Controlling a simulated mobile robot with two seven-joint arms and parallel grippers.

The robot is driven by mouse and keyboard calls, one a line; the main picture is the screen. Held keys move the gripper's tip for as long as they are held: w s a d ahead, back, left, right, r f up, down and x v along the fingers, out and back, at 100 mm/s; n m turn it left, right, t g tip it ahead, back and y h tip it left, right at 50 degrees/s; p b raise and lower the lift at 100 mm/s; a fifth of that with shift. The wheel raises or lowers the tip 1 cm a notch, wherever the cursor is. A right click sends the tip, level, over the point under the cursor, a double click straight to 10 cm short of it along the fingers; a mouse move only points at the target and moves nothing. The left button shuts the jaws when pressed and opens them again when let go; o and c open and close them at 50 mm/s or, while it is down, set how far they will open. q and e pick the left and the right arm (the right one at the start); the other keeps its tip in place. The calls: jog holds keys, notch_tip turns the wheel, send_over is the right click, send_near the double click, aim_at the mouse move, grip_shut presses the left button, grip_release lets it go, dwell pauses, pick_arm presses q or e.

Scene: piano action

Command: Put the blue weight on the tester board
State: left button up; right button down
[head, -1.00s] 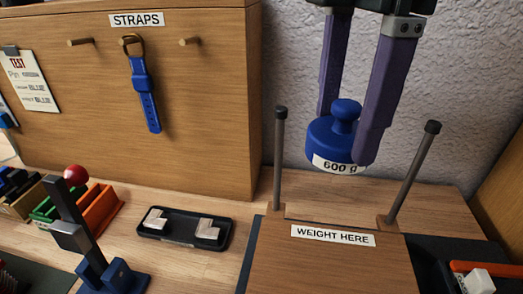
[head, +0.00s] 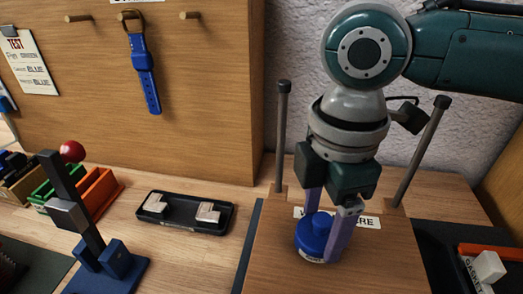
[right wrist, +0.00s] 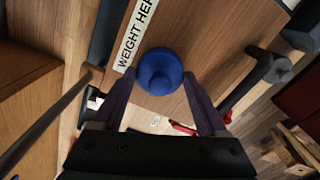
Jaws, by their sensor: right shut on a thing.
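The blue weight (head: 313,236) is at the tester board (head: 270,262), in front of the "WEIGHT HERE" label (head: 368,220), which the gripper partly covers. My right gripper (head: 325,238) comes down from above and is shut on the weight, with one purple finger on each side. In the right wrist view the blue weight (right wrist: 160,72) is between the fingers, beside the label (right wrist: 138,32). I cannot tell for certain whether its base touches the board. My left gripper is not in view.
Two upright rods (head: 281,135) (head: 420,150) flank the board's back. A black tray (head: 183,212) with two pale pieces lies to its left, near a dark blue stand (head: 90,235). A blue strap (head: 146,75) hangs on the wooden panel behind.

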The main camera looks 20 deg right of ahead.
jog(key=shift+f, duration=0.25)
grip_release()
jog(key=shift+r, duration=0.15)
